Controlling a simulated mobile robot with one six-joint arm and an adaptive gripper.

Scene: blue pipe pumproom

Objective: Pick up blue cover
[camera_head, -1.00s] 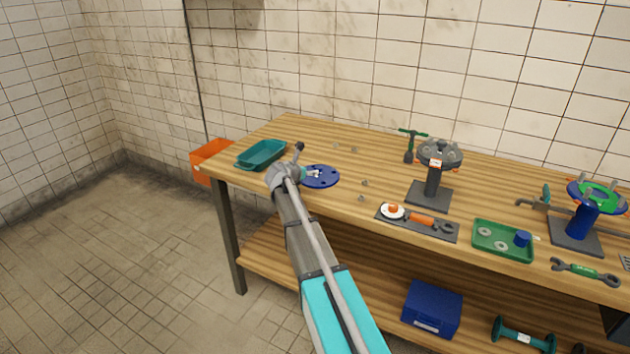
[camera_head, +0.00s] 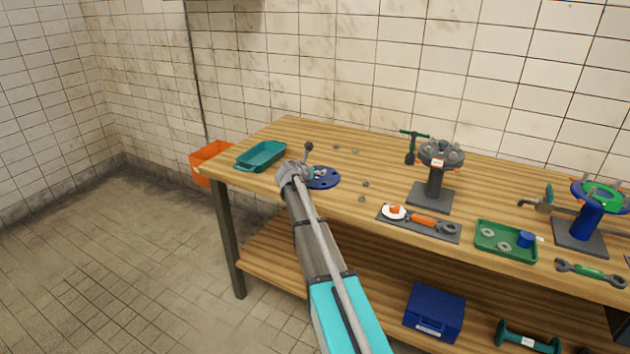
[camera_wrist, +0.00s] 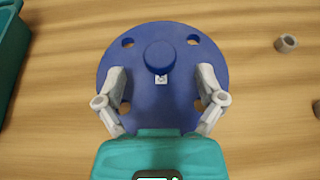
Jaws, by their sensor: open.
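The blue cover (camera_head: 326,180) is a round flat disc with holes, lying on the wooden bench near its left end. In the wrist view the blue cover (camera_wrist: 160,100) fills the middle, with a raised round knob (camera_wrist: 160,55) on it. My gripper (camera_wrist: 160,92) is open over the disc, its two grey fingers apart on either side, a little nearer the camera than the knob. In the head view my gripper (camera_head: 314,174) and arm hide the left part of the cover.
A teal tray (camera_head: 262,157) stands left of the cover, with an orange bin (camera_head: 208,160) beyond the bench's end. Several small nuts (camera_head: 365,184) lie to the right. A grey flanged stand (camera_head: 434,180) and a green tray (camera_head: 505,241) are farther right.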

